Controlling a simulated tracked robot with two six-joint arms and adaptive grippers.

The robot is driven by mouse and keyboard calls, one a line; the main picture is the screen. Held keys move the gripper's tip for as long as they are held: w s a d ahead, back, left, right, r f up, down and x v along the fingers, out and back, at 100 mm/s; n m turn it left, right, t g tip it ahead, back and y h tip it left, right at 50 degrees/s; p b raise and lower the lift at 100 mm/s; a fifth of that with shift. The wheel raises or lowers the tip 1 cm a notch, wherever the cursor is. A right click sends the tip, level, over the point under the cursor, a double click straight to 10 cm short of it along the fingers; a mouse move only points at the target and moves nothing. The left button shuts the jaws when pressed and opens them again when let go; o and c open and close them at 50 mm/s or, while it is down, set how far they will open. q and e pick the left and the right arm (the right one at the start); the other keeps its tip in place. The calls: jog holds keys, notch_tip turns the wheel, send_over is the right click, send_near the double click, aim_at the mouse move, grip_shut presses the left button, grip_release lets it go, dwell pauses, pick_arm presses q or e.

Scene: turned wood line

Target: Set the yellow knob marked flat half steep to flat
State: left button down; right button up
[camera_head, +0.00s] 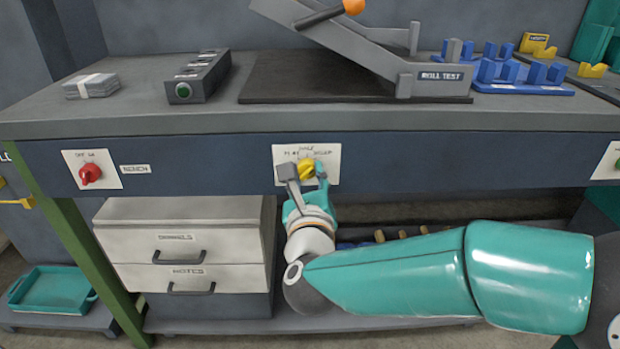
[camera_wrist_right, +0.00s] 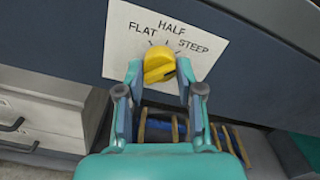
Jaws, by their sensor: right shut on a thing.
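The yellow knob (camera_head: 306,168) sits on a white plate (camera_head: 332,154) on the bench's dark front panel. In the right wrist view the knob (camera_wrist_right: 158,64) is below the printed words FLAT at left, HALF at top and STEEP at right. Its raised grip looks tilted, its upper end toward the STEEP side; which mark it points at I cannot tell for sure. My right gripper (camera_head: 306,174) reaches up from below, its fingers on either side of the knob, shut on it. It also shows in the right wrist view (camera_wrist_right: 160,78). My left gripper is out of view.
A red knob (camera_head: 90,173) is on another plate at left. Drawers (camera_head: 185,245) stand under the bench. A box with a green button (camera_head: 196,78), a ramp labelled ROLL TEST (camera_head: 437,78) and blue holders (camera_head: 520,78) stand on top. A teal tray (camera_head: 52,290) is low at left.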

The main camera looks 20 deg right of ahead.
jog(key=shift+n, duration=0.3)
jog(key=n+b, duration=0.1)
jog(key=n, duration=0.1)
jog(key=shift+n, duration=0.3)
jog(key=shift+n+b, duration=0.3)
jog(key=shift+n, duration=0.7)
jog(key=n, duration=0.2)
jog(key=shift+a+n, duration=0.1)
jog(key=shift+n, duration=0.2)
jog(key=n+p, duration=0.1)
jog(key=n, duration=0.4)
jog(key=shift+n, duration=0.3)
jog(key=n+p, duration=0.1)
jog(key=n, duration=0.3)
jog(key=shift+f, duration=0.15)
jog(key=shift+n, duration=0.3)
jog(key=o, duration=1.1)
jog(key=shift+o, duration=0.2)
